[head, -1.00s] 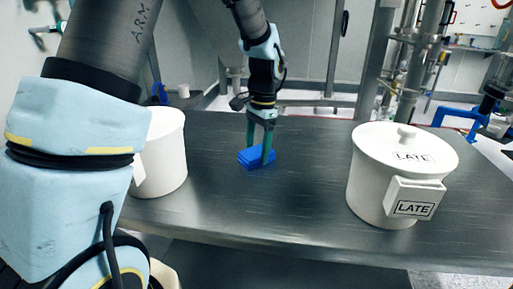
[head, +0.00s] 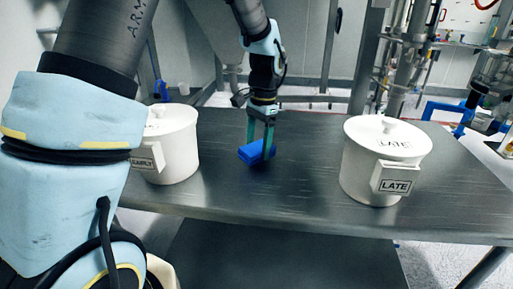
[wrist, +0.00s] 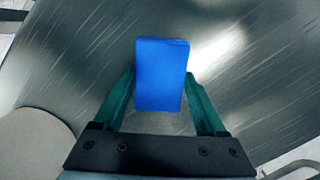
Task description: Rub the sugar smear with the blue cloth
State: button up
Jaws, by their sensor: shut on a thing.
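The blue cloth (head: 255,151) is a folded block between the fingers of my gripper (head: 260,152), at the middle of the metal table. In the wrist view the blue cloth (wrist: 162,75) sits between the green fingers of my gripper (wrist: 160,95), which is shut on it. The cloth is at or just above the table surface; I cannot tell if it touches. I cannot make out a sugar smear on the table in either view.
A white lidded pot labelled EARLY (head: 172,150) stands left on the metal table (head: 290,190), partly behind my arm. A white lidded pot labelled LATE (head: 375,165) stands right. Pipes and a blue frame (head: 447,117) are behind.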

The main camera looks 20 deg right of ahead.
jog(key=shift+r+p, duration=2.1)
jog(key=shift+r, duration=0.6)
